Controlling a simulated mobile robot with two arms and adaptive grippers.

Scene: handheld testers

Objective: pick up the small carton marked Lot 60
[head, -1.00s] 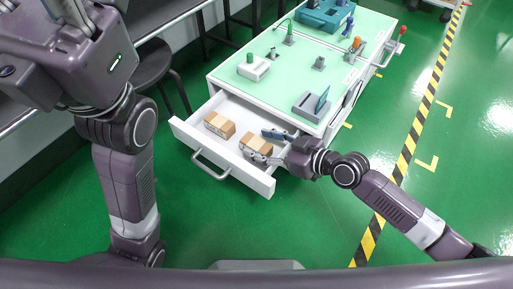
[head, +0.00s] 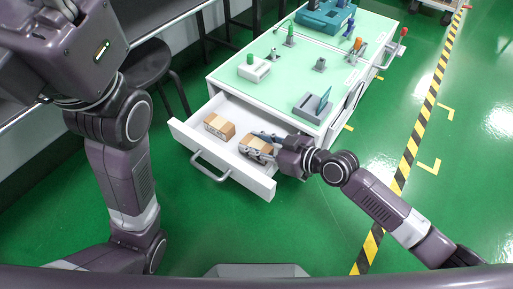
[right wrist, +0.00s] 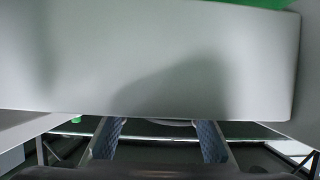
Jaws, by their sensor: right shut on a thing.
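Two small brown cartons are in the open white drawer (head: 184,136) in the head view. The left carton (head: 219,124) lies apart from my gripper. The right carton (head: 258,142) is between the fingers of my right gripper (head: 261,146), which is shut on it from the right. It appears still low in the drawer; I cannot tell whether it touches the floor. Carton markings are too small to read. In the right wrist view both fingers of my right gripper (right wrist: 160,143) show, but the carton cannot be made out. My left arm is at the left; its gripper is out of view.
The drawer belongs to a workbench with a pale green top (head: 285,75). On it stand a grey cradle (head: 312,107), a white holder (head: 254,68) and a teal case (head: 326,16). A black stool (head: 150,62) stands left. The green floor before the drawer is clear.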

